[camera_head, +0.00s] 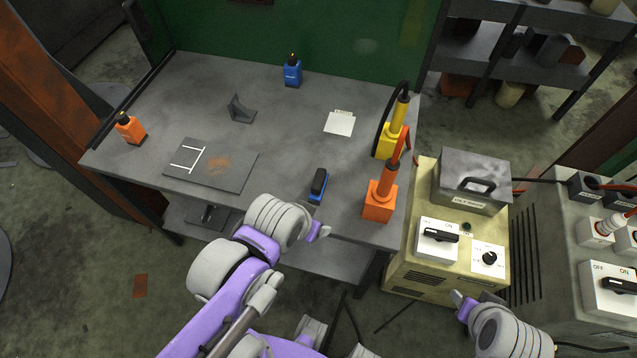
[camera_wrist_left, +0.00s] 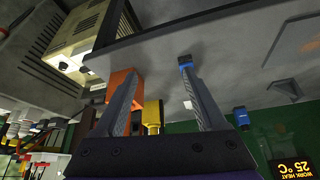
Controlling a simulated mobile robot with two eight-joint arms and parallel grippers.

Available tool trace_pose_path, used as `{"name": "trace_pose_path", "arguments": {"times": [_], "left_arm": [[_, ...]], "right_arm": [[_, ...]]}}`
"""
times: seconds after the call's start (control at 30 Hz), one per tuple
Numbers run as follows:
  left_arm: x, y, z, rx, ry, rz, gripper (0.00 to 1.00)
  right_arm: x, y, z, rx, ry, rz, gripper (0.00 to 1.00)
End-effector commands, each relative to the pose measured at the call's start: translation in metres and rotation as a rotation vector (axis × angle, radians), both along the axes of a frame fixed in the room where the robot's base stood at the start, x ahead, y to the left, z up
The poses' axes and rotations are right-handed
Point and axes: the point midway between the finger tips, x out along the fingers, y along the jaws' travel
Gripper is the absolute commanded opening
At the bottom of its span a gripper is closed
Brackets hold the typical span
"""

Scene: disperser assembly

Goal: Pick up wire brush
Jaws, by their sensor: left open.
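A small blue and black object, which looks like the wire brush (camera_head: 318,185), lies on the grey table near its front edge. It also shows in the left wrist view (camera_wrist_left: 185,62), near the tip of one finger. Its bristles cannot be made out. My left gripper (camera_head: 321,231) is at the table's front edge, just in front of the brush and apart from it. In the left wrist view its two fingers (camera_wrist_left: 160,85) are spread with nothing held between them. My right gripper (camera_head: 474,301) is low at the right, in front of the beige machine; its opening is unclear.
An orange tool (camera_head: 379,200) and a yellow one (camera_head: 388,140) stand right of the brush. A plate (camera_head: 243,176) lies to the left. A grey bracket (camera_head: 240,108), blue bottle (camera_head: 292,73) and orange bottle (camera_head: 130,130) stand farther off. The beige machine (camera_head: 408,276) adjoins the table.

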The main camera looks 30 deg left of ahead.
Motion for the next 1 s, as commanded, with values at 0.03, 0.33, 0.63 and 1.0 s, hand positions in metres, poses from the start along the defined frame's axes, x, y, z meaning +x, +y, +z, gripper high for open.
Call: {"name": "trace_pose_path", "arguments": {"times": [0.03, 0.33, 0.63, 1.0], "left_arm": [[0.002, 0.001, 0.001, 0.0, 0.006, 0.003, 0.78], [0.062, 0.021, 0.021, -0.016, 0.179, 0.089, 0.78], [0.138, 0.056, 0.014, -0.045, 0.398, 0.198, 0.78], [0.16, 0.068, -0.014, -0.056, 0.469, 0.232, 0.78]], "right_arm": [[0.0, 0.0, -0.001, 0.0, 0.0, 0.0, 0.5], [-0.004, 0.0, -0.014, 0.0, 0.008, 0.0, 0.5], [-0.008, 0.0, -0.028, 0.0, 0.014, 0.0, 0.5], [-0.009, 0.0, -0.033, 0.0, 0.017, 0.0, 0.5]]}}
